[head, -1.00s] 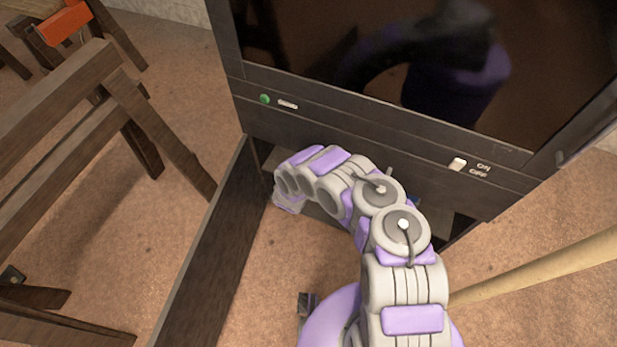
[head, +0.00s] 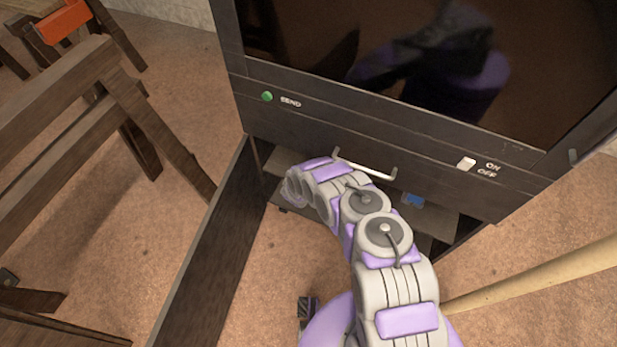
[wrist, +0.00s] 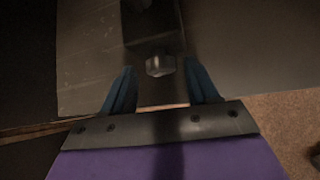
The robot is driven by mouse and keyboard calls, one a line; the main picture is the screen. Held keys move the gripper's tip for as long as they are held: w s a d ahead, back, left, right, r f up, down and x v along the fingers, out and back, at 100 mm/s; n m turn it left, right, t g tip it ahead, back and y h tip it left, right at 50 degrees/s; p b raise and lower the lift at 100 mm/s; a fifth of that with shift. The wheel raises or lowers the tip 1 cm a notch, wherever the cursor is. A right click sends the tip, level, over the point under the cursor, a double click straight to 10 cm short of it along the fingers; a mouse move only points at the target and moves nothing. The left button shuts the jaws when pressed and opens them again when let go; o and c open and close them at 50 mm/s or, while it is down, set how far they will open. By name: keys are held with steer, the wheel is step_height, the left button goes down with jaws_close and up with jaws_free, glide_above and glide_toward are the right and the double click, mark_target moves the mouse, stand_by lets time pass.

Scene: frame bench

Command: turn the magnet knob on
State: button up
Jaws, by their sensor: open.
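A small grey faceted knob (wrist: 160,66) shows in the wrist view, at the end of a dark block (wrist: 152,25); I take it for the magnet knob. My gripper (wrist: 161,72) has its two dark blue fingers spread, one on each side of the knob in the picture. I see no contact between the fingers and the knob. In the head view my arm reaches into the open space under the black front panel. My gripper and the knob cannot be made out there.
The cabinet's black panel carries a green SEND button (head: 267,97) and a white ON/OFF switch (head: 466,164). A metal handle (head: 365,170) sits below, with a small blue object (head: 412,200) nearby. A dark side board (head: 208,245) stands left of my arm, beside a wooden chair (head: 60,110).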

steer(key=shift+d, duration=0.15)
steer(key=c, duration=1)
steer(key=shift+c, duration=0.2)
steer(key=shift+d, duration=0.1)
steer(key=shift+s+d+p, duration=0.1)
steer(key=shift+p, duration=0.2)
steer(key=shift+m+y, duration=0.3)
steer(key=shift+y, duration=0.1)
steer(key=shift+p, duration=0.4)
steer(key=o, duration=1)
steer(key=shift+o, duration=0.2)
